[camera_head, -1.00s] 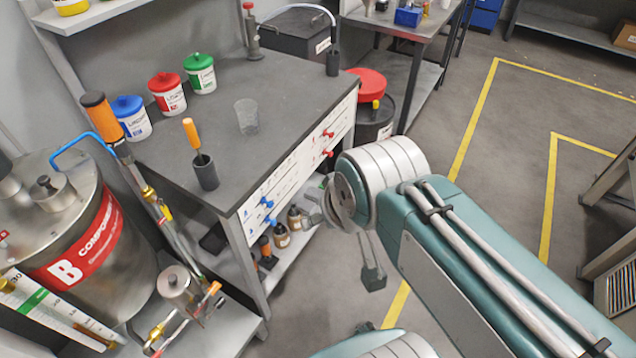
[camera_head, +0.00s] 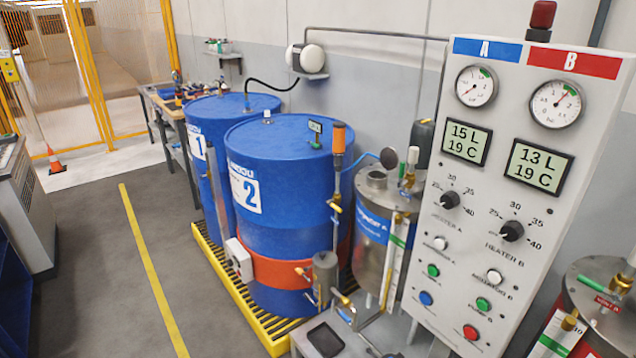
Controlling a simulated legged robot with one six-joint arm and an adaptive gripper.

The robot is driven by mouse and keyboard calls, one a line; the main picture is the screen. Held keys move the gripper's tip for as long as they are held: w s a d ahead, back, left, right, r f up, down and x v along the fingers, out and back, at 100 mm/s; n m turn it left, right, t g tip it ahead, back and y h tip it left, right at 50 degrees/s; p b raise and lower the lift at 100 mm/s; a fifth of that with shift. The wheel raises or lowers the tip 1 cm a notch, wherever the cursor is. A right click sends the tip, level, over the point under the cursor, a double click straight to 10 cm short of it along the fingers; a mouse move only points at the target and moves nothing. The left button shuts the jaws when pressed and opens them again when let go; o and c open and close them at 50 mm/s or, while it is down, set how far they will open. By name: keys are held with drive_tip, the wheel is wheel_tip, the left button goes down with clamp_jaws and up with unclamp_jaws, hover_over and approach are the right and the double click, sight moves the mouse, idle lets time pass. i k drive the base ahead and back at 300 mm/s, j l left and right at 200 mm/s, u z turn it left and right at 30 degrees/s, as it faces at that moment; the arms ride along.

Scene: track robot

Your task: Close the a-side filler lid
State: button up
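The A-side tank (camera_head: 372,247) is a steel cylinder with a blue band, between the blue drum marked 2 and the control panel. On its top is a short round filler neck (camera_head: 376,178) that looks uncovered. A round blue-grey disc (camera_head: 388,158) stands up on edge just behind the neck, apart from its mouth; it looks like the filler lid in a raised position. Its hinge is too small to make out. My gripper and arm are not in view.
The control panel (camera_head: 478,263) stands close to the tank's right. Blue drums (camera_head: 275,215) stand on a yellow pallet (camera_head: 237,300) to its left. An orange-topped pump (camera_head: 338,140) and pipework are in front. The grey floor (camera_head: 95,290) at left is clear.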

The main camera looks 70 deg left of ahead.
sight(388, 158)
drive_tip(key=u, duration=2.25)
drive_tip(key=i+j+z, duration=0.1)
drive_tip(key=z, duration=0.25)
drive_tip(key=i+j+z, duration=0.1)
drive_tip(key=z, duration=0.3)
drive_tip(key=i+j+z, duration=0.15)
drive_tip(key=j, duration=0.3)
drive_tip(key=i+j+z, duration=0.1)
drive_tip(key=j, duration=0.3)
drive_tip(key=i+j+z, duration=0.15)
drive_tip(key=j, duration=0.35)
drive_tip(key=i+j+z, duration=0.1)
drive_tip(key=j, duration=0.35)
